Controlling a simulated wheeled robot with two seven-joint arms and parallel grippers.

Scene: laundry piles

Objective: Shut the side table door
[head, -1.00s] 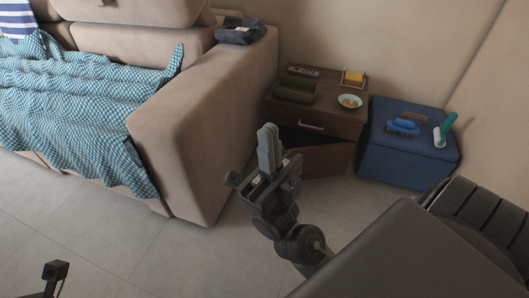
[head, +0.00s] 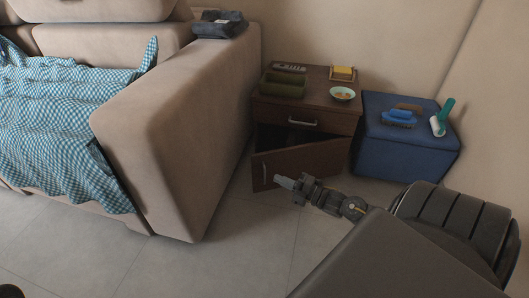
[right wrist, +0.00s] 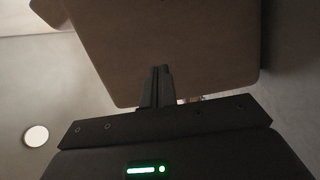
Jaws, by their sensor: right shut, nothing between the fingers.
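The dark brown side table (head: 345,117) stands between the sofa and a blue storage cube. Its lower door (head: 306,161) is ajar. The door's left edge stands out toward me, with a dark gap showing above it, and a small vertical handle (head: 264,173) is near that edge. My right gripper (head: 280,182) is shut and empty, low in front of the door near the handle; I cannot tell if it touches. In the right wrist view the shut fingers (right wrist: 160,72) point at a broad brown surface. My left gripper is not in clear view.
The sofa (head: 180,125) with a checked blanket (head: 60,120) bounds the left side. The blue cube (head: 400,150) with brushes on it is at the right. A green tray (head: 283,88), a bowl (head: 342,94) and a yellow item (head: 343,72) sit on the tabletop. The floor (head: 245,250) in front is clear.

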